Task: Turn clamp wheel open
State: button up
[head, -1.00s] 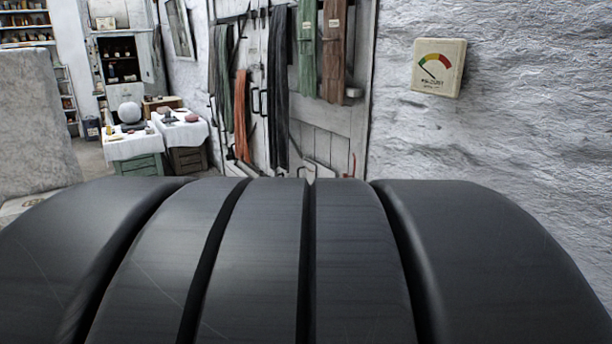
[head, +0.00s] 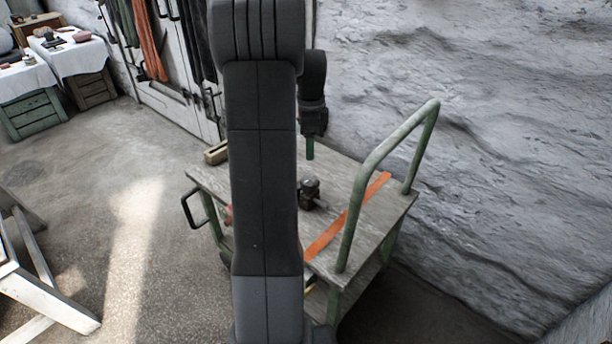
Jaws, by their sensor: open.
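A small dark metal fitting (head: 309,191), which looks like the clamp, stands on the grey wooden top of a cart (head: 340,180). Its wheel cannot be made out clearly at this size. My gripper (head: 310,150) hangs pointing down above the cart's far part, higher than the fitting and apart from it. It is open. A short green piece shows at its lower end, and the two fingers cannot be told apart. My dark arm stands upright in front and hides the left middle of the cart top.
An orange strip (head: 346,216) lies across the cart top beside a green rail handle (head: 385,165). A small wooden block (head: 216,152) sits at the far left corner. A rough wall (head: 480,110) rises behind. Open floor (head: 120,210) lies left, with a white wooden frame (head: 45,300).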

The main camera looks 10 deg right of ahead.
aim_at(310, 179)
notch_tip(310, 179, down, 14)
jog(key=shift+r+b, duration=0.2)
jog(key=shift+b, duration=0.65)
jog(key=c, duration=1)
jog(key=shift+o, duration=0.2)
